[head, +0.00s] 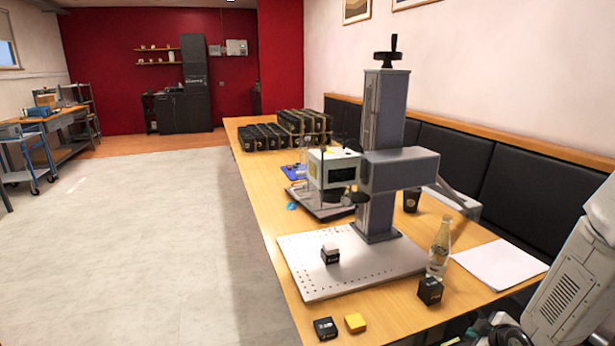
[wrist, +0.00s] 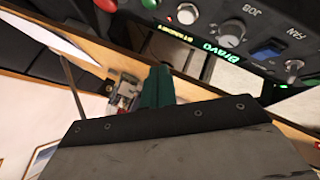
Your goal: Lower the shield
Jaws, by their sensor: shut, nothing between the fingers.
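The laser marker stands on the wooden table, with a grey column (head: 384,110), a horizontal head arm (head: 400,170) and a pale box-shaped laser head (head: 333,168). Its flat perforated base plate (head: 300,265) carries a small black-and-white block (head: 330,253). I cannot clearly make out the shield; faint dark edges show around the laser head. In the wrist view my gripper (wrist: 158,76) shows as shut green fingers, with nothing between them. They point toward a black control panel (wrist: 265,45) with knobs, lit green lettering and a blue switch; contact cannot be told.
A glass bottle (head: 438,248), a black box (head: 430,291), a dark cup (head: 411,200) and white paper (head: 500,264) are near the base plate. Another black box (head: 325,328) and a yellow block (head: 355,323) lie at the near edge.

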